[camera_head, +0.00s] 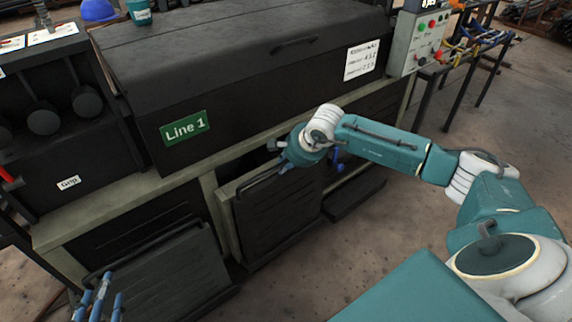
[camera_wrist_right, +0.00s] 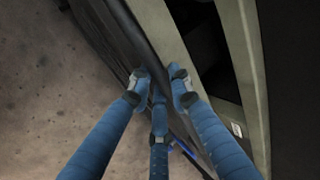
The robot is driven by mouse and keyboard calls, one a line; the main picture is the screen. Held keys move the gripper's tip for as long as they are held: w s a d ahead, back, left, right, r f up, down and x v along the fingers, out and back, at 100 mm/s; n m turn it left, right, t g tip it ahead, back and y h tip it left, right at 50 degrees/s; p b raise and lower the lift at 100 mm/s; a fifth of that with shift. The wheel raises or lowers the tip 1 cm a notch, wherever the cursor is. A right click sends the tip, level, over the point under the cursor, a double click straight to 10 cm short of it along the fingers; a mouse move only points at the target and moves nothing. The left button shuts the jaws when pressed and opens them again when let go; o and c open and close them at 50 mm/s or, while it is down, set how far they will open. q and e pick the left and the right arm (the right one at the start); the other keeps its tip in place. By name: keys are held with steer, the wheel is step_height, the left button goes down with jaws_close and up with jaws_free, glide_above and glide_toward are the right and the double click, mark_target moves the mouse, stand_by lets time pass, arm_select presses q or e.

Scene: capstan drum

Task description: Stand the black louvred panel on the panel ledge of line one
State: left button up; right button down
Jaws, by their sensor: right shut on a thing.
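The black louvred panel (camera_head: 278,215) is upright, slightly tilted, in front of the Line 1 machine in the head view. My right gripper (camera_head: 288,160) is at its top edge. In the right wrist view, the blue fingers (camera_wrist_right: 160,85) close around the edge of the panel (camera_wrist_right: 112,35). The panel's lower edge is close to the machine's base; I cannot tell whether it rests on a ledge. A low black ledge (camera_head: 355,198) shows to its right. My left gripper (camera_head: 98,298) is at the bottom left, fingers apart and empty.
The Line 1 sign (camera_head: 185,127) is on the machine's dark hood (camera_head: 240,70). A control box (camera_head: 418,42) stands at the back right. The concrete floor (camera_head: 350,250) in front is clear.

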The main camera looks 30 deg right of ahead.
arm_select(q)
steer(key=shift+w+d+r+t, duration=0.1)
steer(key=shift+w+r+t, duration=0.25)
steer(key=shift+r, duration=0.35)
arm_select(e)
steer(key=shift+w+r, duration=0.1)
steer(key=shift+w, duration=0.05)
arm_select(q)
steer(key=shift+w+d+r+t+h+b, duration=0.1)
steer(key=shift+w+r+t+b, duration=0.1)
steer(key=shift+r, duration=0.25)
steer(key=shift+w+d+r+t+h+b, duration=0.15)
steer(key=shift+r+t, duration=0.1)
steer(key=shift+r, duration=0.15)
steer(key=shift+w+d+r+t+h+b, duration=0.1)
steer(key=shift+w+r+t, duration=0.1)
steer(key=shift+r, duration=0.25)
arm_select(e)
steer(key=shift+f, duration=0.35)
stand_by(1.2)
steer(key=c, duration=1.5)
jaws_free()
steer(key=shift+s+f, duration=0.35)
steer(key=v, duration=0.8)
steer(key=shift+w+r, duration=0.2)
steer(key=shift+r, duration=0.1)
